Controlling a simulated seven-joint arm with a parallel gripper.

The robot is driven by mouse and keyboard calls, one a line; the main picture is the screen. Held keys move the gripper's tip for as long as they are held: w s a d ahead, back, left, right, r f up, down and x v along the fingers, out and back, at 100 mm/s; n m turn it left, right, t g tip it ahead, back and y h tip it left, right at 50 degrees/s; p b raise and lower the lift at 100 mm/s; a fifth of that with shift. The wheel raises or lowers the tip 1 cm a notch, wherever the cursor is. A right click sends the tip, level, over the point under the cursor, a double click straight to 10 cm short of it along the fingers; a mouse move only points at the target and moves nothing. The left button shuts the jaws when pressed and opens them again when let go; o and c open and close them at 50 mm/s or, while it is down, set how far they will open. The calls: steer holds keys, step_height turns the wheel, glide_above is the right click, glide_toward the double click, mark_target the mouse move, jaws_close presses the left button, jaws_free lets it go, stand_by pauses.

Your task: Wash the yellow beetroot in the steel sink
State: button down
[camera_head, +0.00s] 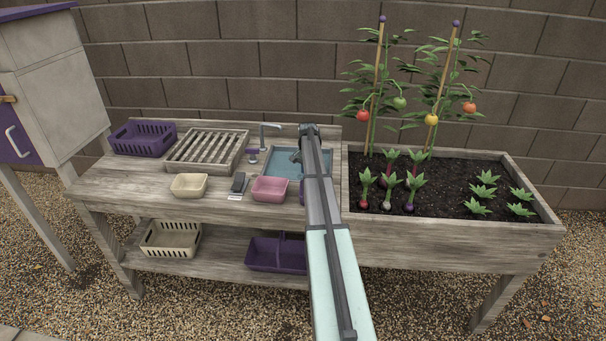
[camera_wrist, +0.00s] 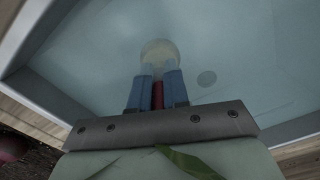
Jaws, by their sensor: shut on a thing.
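The steel sink (camera_head: 283,168) is set into the bench left of the soil bed, with blue-tinted water in it. In the wrist view the sink (camera_wrist: 240,45) fills most of the picture. My gripper (camera_wrist: 158,75) points down into the sink, its blue fingers shut on the yellow beetroot (camera_wrist: 160,48). The beetroot's round pale-yellow root shows past the fingertips, with a red stem between the fingers and a green leaf near the palm. The root looks hazy, as if under water. In the head view my arm hides most of the gripper and the beetroot.
A tap (camera_head: 263,136) stands at the sink's back left. A slatted rack (camera_head: 207,150), purple crate (camera_head: 142,138), cream tub (camera_head: 189,185), dark brush (camera_head: 238,183) and pink tub (camera_head: 270,189) are on the bench. The soil bed (camera_head: 450,235) at right holds several plants.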

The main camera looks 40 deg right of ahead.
steer(key=shift+s+d, duration=0.35)
steer(key=shift+s, duration=0.05)
steer(key=shift+w, duration=0.1)
steer(key=w+a, duration=0.7)
stand_by(1.1)
steer(key=shift+s+d, duration=3.5)
steer(key=shift+s, duration=0.1)
steer(key=shift+w, duration=0.1)
steer(key=w+a, duration=0.7)
steer(key=shift+s, duration=0.1)
